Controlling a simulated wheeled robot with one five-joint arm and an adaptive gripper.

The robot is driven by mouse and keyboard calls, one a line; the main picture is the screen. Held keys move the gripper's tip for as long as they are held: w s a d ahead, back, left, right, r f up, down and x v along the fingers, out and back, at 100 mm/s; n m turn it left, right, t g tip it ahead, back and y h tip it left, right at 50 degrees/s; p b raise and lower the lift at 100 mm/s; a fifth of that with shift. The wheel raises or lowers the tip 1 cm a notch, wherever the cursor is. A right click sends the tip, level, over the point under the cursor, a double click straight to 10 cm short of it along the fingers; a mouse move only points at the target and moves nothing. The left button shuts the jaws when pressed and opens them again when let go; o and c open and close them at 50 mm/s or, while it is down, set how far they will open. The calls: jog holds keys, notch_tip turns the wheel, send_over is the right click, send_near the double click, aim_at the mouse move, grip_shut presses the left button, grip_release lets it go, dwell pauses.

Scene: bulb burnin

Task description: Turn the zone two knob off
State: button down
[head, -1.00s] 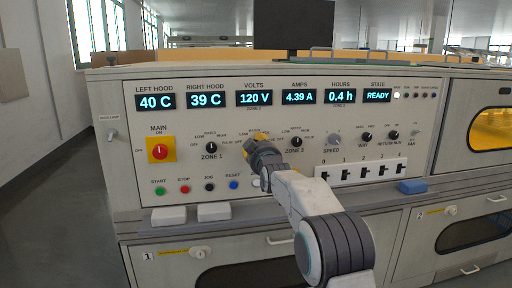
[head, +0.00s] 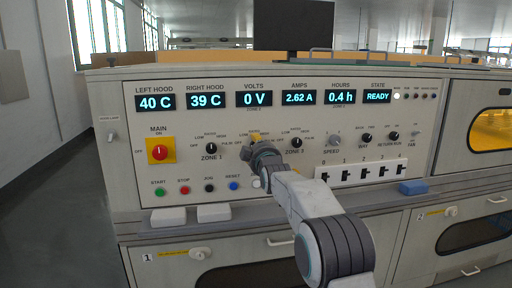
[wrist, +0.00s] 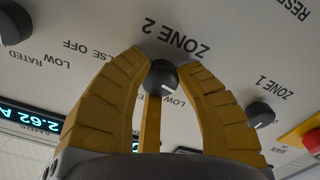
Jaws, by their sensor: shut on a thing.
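The zone two knob (wrist: 162,80) is a dark round knob beside the ZONE 2 label in the wrist view. My gripper (wrist: 161,62) has its yellow fingers closed around it, one on each side. In the head view my gripper (head: 256,139) is at the panel between the zone 1 knob (head: 211,148) and the zone 3 knob (head: 296,142), and it hides the zone two knob. The volts display (head: 254,99) reads 0 V and the amps display (head: 299,97) reads 2.62 A. The zone two pointer's exact setting is hard to tell.
The zone 1 knob also shows in the wrist view (wrist: 260,115). A red main switch on a yellow plate (head: 161,151) is at the left. Coloured push buttons sit below the knobs, and a row of toggle switches (head: 362,172) is to the right.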

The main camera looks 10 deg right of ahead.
jog(key=shift+a+r, duration=0.1)
jog(key=shift+r, duration=0.3)
jog(key=c, duration=1.2)
grip_release()
jog(key=o, duration=0.3)
jog(key=shift+f, duration=0.3)
jog(key=shift+o, duration=0.2)
jog(key=shift+s, duration=0.15)
jog(key=s, duration=1.1)
jog(key=shift+s, duration=0.35)
